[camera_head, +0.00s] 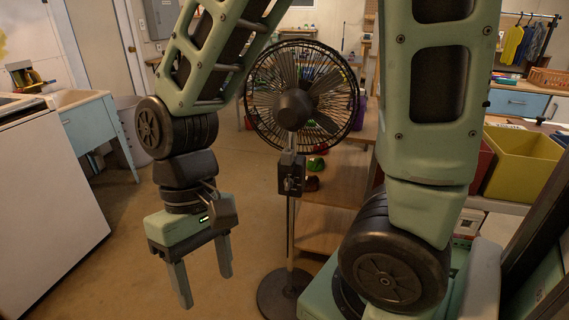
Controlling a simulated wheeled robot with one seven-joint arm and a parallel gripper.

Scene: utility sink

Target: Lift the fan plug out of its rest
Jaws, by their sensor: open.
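A black pedestal fan (293,104) stands on the floor in the middle of the view, with a round cage, a thin pole and a round base. A dark box-like holder (291,173) is fixed on the pole below the cage. A small dark piece with lighter bits shows on its front; I cannot tell for sure that this is the plug. My gripper (206,290) points down, left of the fan pole and lower than the holder. Its two fingers are apart with nothing between them. It appears clear of the fan.
A white appliance (45,190) and a utility sink (85,100) stand at the left. Wooden shelving (330,225) with coloured items is behind the fan. A yellow bin (522,160) sits at the right. Open floor lies between the appliance and the fan. My arm blocks part of the view.

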